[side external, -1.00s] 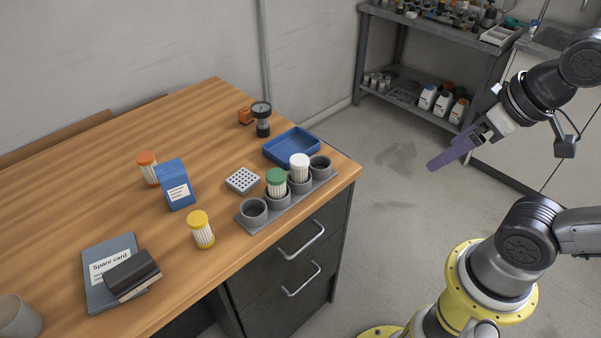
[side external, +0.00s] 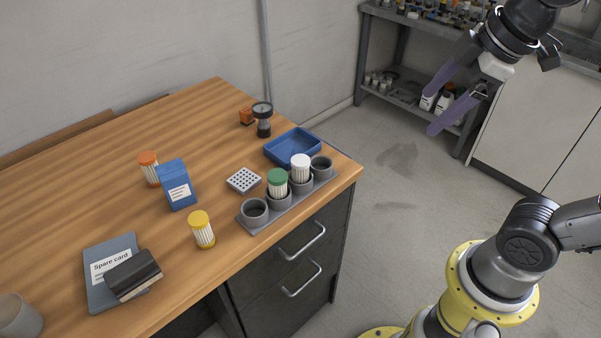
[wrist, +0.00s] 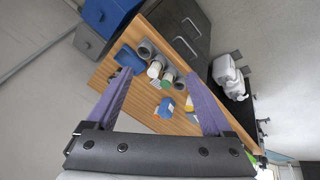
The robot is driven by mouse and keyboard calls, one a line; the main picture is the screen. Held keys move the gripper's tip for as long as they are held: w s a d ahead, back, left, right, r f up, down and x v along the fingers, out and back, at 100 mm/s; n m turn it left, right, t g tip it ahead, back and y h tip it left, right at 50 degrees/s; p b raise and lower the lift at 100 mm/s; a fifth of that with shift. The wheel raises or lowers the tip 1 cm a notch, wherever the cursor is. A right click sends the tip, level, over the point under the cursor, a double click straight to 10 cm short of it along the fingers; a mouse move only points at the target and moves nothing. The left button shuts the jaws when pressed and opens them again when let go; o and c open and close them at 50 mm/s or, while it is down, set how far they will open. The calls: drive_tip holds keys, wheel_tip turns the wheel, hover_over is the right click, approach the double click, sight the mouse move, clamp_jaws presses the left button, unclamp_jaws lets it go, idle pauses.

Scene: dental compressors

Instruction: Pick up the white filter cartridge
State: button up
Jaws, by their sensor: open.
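The white filter cartridge (side external: 300,168) has a white cap and a pleated body. It stands upright in a cup of the grey rack (side external: 247,227) at the table's right edge, beside a green-capped cartridge (side external: 278,182) in the neighbouring cup. In the wrist view the white cartridge (wrist: 155,68) shows between the fingers, some distance beyond them. My gripper (side external: 432,108) has purple fingers spread apart with nothing between them. It is in the air to the right of the table, well clear of the rack. It also shows in the wrist view (wrist: 163,85).
A blue tray (side external: 293,159) lies behind the rack, near a black-and-grey gauge-like item (side external: 263,120). A perforated block (side external: 243,180), a blue box (side external: 176,184), a yellow-capped cartridge (side external: 202,230) and an orange-capped one (side external: 149,167) stand left of it. The two end cups are empty.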

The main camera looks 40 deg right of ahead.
drive_tip(key=w+a+r+n+g, duration=0.2)
drive_tip(key=w+n, duration=0.4)
drive_tip(key=w, duration=0.4)
drive_tip(key=n+g, duration=0.3)
drive_tip(key=n, duration=0.1)
hover_over(300, 160)
wheel_tip(300, 160, down, 9)
drive_tip(key=f, duration=0.9)
drive_tip(key=shift+w+a, duration=0.1)
drive_tip(key=shift+a, duration=0.15)
drive_tip(key=shift+d+f, duration=0.15)
drive_tip(key=shift+f, duration=1.5)
drive_tip(key=shift+d+f, duration=0.15)
drive_tip(key=shift+f, duration=1.45)
drive_tip(key=shift+c, duration=0.3)
clamp_jaws()
